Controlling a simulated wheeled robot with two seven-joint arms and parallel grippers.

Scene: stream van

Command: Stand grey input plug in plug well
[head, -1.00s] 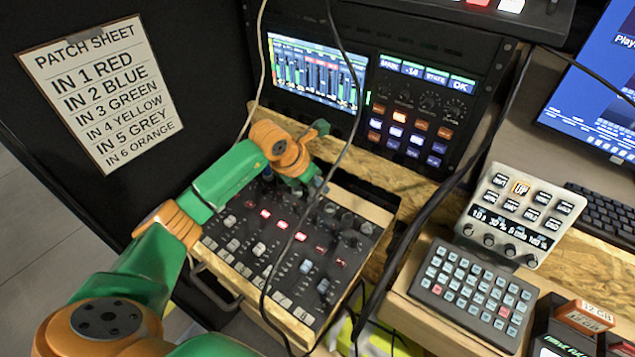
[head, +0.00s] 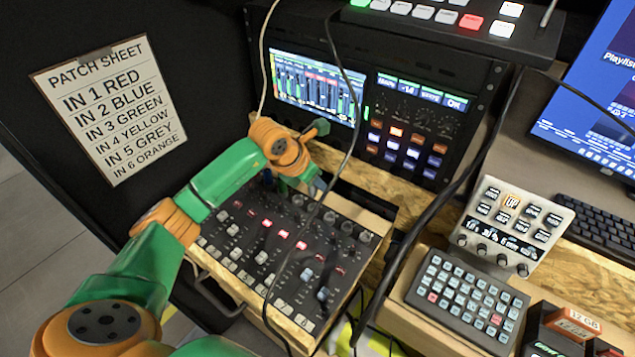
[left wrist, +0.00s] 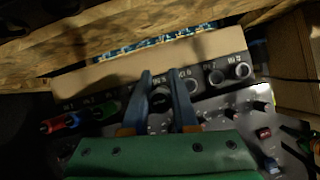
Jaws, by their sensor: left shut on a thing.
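My left gripper (head: 316,186) is at the back edge of the mixer (head: 270,250), over its row of input sockets. It also shows in the left wrist view (left wrist: 166,82), with its two blue-grey fingers close together. They are shut on a small dark round piece (left wrist: 160,99), which I take to be the grey input plug, at the socket row. Whether it is seated in a socket cannot be told. Red (left wrist: 64,121) and green (left wrist: 106,111) plugs sit to the left in the row. I cannot pick out the plug well. My right gripper is not in view.
A black cable (head: 340,150) hangs across the mixer near my left gripper. A rack with a lit screen (head: 312,85) stands behind. A button pad (head: 466,300) and a small light-coloured control unit (head: 512,222) stand at the right. A patch sheet (head: 108,108) hangs at the left.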

